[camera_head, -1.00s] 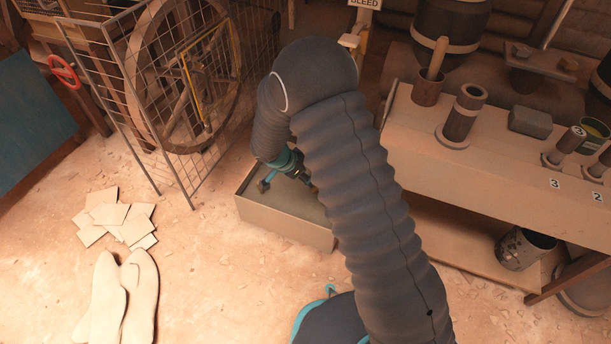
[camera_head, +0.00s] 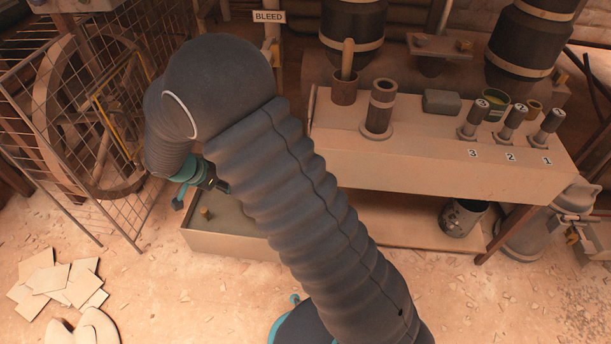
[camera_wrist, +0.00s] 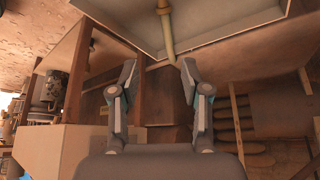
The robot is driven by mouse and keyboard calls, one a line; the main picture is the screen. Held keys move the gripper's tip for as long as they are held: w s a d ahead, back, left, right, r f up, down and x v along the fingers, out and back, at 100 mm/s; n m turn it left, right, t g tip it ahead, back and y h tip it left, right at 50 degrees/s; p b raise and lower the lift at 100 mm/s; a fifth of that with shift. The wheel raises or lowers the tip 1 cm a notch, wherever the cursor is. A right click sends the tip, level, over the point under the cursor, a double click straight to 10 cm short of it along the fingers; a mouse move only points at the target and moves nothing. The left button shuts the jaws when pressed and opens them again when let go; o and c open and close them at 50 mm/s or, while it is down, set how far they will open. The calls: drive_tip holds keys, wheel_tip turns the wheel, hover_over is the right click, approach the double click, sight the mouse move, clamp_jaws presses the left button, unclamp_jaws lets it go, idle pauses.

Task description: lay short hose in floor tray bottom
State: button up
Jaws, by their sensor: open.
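The floor tray (camera_head: 222,245) stands on the ground left of the bench, partly hidden by my arm. A short, olive-tan hose piece (camera_head: 205,213) shows inside it near its left end. In the wrist view the hose (camera_wrist: 167,28), with a collar partway along, runs across the tray (camera_wrist: 115,18) to near its rim; whether it lies flat on the bottom I cannot tell. My gripper (camera_head: 192,180) is above the tray's back left side. In the wrist view my gripper (camera_wrist: 158,72) has its fingers apart with nothing between them, and the hose is just beyond the fingertips.
A wire mesh cage (camera_head: 90,130) with a big wheel stands close left of the tray. The bench (camera_head: 440,165) is to the right, with a bucket (camera_head: 462,217) beneath. Flat sheets (camera_head: 58,285) lie on the floor at the left. The floor in front of the tray is clear.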

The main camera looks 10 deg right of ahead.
drive_tip(key=s+d+r+n+y, duration=0.15)
drive_tip(key=s+d+r, duration=0.25)
drive_tip(key=d+r, duration=0.45)
drive_tip(key=s+d+r+n+y, duration=0.15)
drive_tip(key=s+d+r, duration=0.25)
drive_tip(key=d+r, duration=0.45)
drive_tip(key=s+d+r+n+t+y, duration=0.1)
drive_tip(key=s+d+r+n, duration=0.2)
drive_tip(key=s, duration=0.6)
drive_tip(key=s+d+r+n+t, duration=0.1)
drive_tip(key=s+d+r+n, duration=0.3)
drive_tip(key=s, duration=0.5)
drive_tip(key=shift+r+n+y, duration=0.3)
drive_tip(key=shift+r+y, duration=0.1)
drive_tip(key=shift+r, duration=0.25)
wheel_tip(320, 180, up, 9)
drive_tip(key=p, duration=0.9)
